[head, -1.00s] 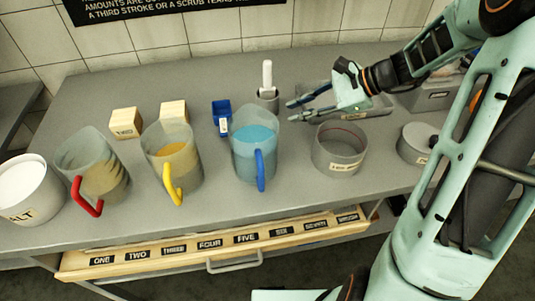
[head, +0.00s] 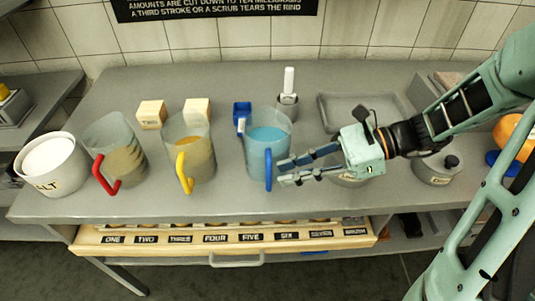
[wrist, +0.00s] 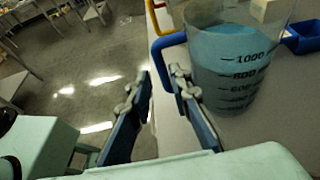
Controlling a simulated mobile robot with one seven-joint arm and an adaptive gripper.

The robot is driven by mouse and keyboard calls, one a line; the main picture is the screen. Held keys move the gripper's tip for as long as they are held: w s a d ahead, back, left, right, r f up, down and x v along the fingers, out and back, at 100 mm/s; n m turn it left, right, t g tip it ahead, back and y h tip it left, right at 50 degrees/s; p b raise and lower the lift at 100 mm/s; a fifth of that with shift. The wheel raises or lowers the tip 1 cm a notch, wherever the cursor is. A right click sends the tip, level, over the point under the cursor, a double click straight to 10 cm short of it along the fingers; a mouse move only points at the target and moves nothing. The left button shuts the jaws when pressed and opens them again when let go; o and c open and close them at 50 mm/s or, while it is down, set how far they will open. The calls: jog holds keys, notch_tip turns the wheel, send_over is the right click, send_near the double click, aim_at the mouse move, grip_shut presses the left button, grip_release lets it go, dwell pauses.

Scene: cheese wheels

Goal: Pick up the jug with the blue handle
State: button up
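The jug with the blue handle (head: 266,143) stands upright on the grey table, clear-walled with blue contents. Its blue handle (head: 268,172) faces the front edge. In the wrist view the jug (wrist: 232,65) is at upper right, with measuring marks, and its handle (wrist: 163,44) lies just beyond and between my fingertips. My gripper (head: 280,173) is open and empty, just right of the handle, pointing left. In the wrist view its two fingers (wrist: 160,72) are apart. I cannot tell whether a finger touches the jug.
A yellow-handled jug (head: 198,160) and a red-handled jug (head: 125,160) stand to the left, then a white salt pot (head: 62,180). A small blue box (head: 241,112) and a mortar (head: 287,105) are behind.

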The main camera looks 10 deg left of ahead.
aim_at(268, 175)
jog(key=x, duration=0.5)
jog(key=shift+w+a+r, duration=0.1)
jog(key=shift+w+a, duration=0.05)
jog(key=shift+a, duration=0.05)
grip_shut()
jog(key=shift+r, duration=0.1)
